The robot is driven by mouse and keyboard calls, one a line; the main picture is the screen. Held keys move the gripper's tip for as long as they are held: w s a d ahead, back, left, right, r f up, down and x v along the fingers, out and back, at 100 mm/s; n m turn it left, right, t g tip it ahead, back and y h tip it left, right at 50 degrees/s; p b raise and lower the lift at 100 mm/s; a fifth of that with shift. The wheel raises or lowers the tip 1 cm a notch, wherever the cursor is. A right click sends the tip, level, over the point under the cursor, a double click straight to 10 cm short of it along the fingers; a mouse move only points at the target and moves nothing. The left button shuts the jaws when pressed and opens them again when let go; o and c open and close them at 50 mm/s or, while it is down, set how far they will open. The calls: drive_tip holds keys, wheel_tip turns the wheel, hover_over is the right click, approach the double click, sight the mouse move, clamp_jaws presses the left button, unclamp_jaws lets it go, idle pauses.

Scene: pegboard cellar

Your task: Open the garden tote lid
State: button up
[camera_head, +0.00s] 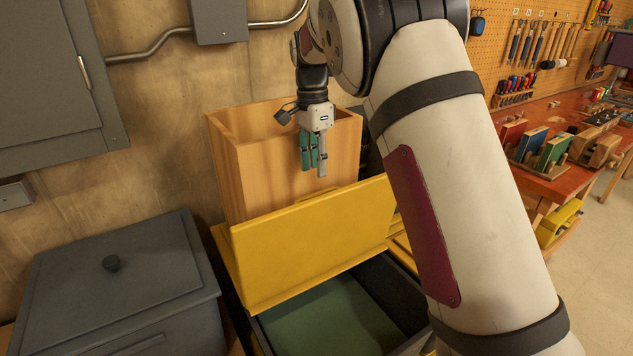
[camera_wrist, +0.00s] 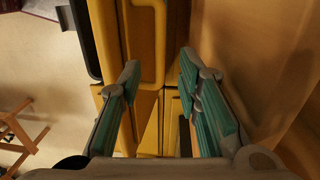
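The garden tote has a yellow lid (camera_head: 315,240) that stands raised and tilted, with its broad face toward the head camera. Below it the tote is open, showing dark inner walls and a green floor (camera_head: 330,315). My gripper (camera_head: 314,168) points down behind the lid, in front of the wooden box. In the wrist view my gripper (camera_wrist: 160,72) has its two green-padded fingers apart with nothing clearly held between them. Yellow lid parts with a loop-shaped handle (camera_wrist: 161,50) show beyond the fingers. Whether a finger touches the lid cannot be told.
A tall open wooden box (camera_head: 270,165) stands right behind the lid. A dark grey lidded chest (camera_head: 115,275) is at the left. A grey wall cabinet (camera_head: 50,80) hangs above. A red workbench (camera_head: 570,165) with tools stands at the right, with clear floor beside it.

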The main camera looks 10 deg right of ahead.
drive_tip(key=shift+w+r, duration=0.1)
drive_tip(key=shift+r, duration=1.75)
